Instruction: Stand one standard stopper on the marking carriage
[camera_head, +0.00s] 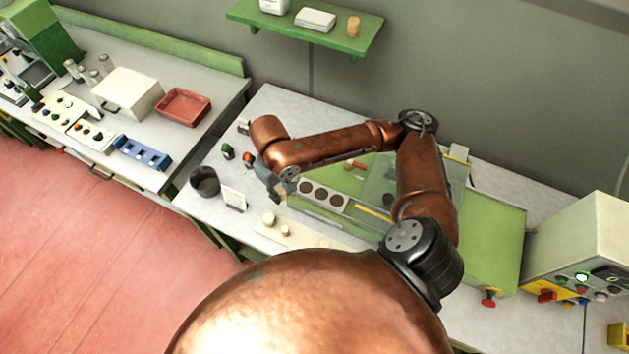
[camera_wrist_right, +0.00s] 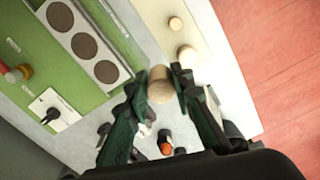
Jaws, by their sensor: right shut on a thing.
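My right gripper (camera_head: 277,190) is above the worktable, left of the green machine bed. In the right wrist view, its two dark fingers (camera_wrist_right: 161,80) are shut on a pale cork stopper (camera_wrist_right: 160,88). A pale strip with three dark round spots (camera_head: 324,196) lies on the green bed (camera_head: 345,181). I cannot tell which part is the marking carriage. My left gripper is out of view.
A dark cup (camera_head: 204,181) and a white card (camera_head: 233,198) stand near the table's left edge. A clear panel (camera_head: 381,180) rises over the green bed, partly behind my arm. A control box (camera_head: 585,250) stands at the right. A shelf (camera_head: 335,32) hangs behind.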

